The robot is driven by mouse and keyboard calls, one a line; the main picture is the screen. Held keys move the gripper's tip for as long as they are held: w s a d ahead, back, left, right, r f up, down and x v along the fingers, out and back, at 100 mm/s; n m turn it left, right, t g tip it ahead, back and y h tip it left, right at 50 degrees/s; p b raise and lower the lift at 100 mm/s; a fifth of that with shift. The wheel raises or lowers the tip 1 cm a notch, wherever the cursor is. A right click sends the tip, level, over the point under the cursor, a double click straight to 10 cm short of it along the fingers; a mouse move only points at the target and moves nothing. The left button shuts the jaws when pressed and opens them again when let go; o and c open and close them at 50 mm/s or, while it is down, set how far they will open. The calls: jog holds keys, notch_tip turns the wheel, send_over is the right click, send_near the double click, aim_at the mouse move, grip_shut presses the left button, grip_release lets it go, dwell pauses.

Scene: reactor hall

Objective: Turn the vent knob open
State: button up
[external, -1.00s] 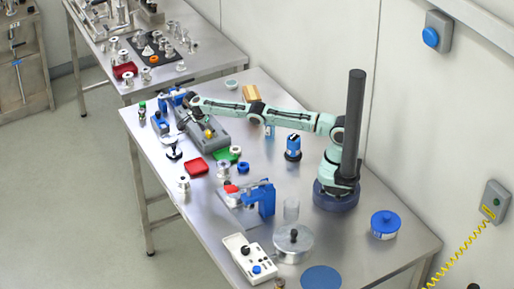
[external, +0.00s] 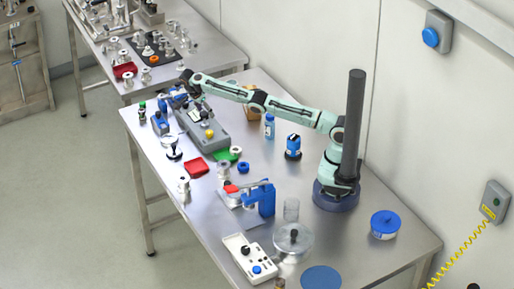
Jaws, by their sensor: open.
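A grey box-shaped unit (external: 217,143) lies at the far left part of the steel table. A small yellow knob (external: 209,133) stands on its top. No label can be read, so I cannot tell for sure whether this is the vent knob or how far it is turned. My gripper (external: 204,107) is open and empty, above the far part of the grey unit and apart from the yellow knob. The fingers are small and partly blend with the unit behind them.
Blue fixtures (external: 160,123) stand left of the grey unit. A blue bottle (external: 269,127), a red tray (external: 194,168), a green dish (external: 228,154) and a blue clamp-like fixture (external: 261,198) are nearby. A white control box (external: 249,259) is at the front. The table's right part has free room.

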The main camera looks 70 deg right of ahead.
aim_at(210, 132)
jog(key=d+f+n+t+y, duration=0.25)
jog(key=d+n, duration=0.25)
jog(key=n, duration=0.3)
jog(key=s+a+n+t, duration=0.1)
jog(key=n, duration=0.2)
jog(key=s+a+n+t, duration=0.1)
jog(key=a+n, duration=0.1)
jog(key=n, duration=0.1)
jog(key=s+a+f+n+t, duration=0.1)
jog(key=n, duration=0.2)
jog(key=shift+s+a+n+t, duration=0.25)
jog(key=shift+a+n, duration=0.05)
jog(key=shift+n, duration=0.1)
jog(key=shift+f, duration=0.2)
jog(key=x, duration=0.6)
jog(key=shift+w+f, duration=0.1)
jog(key=shift+f, duration=0.05)
jog(key=shift+c, duration=0.3)
grip_shut()
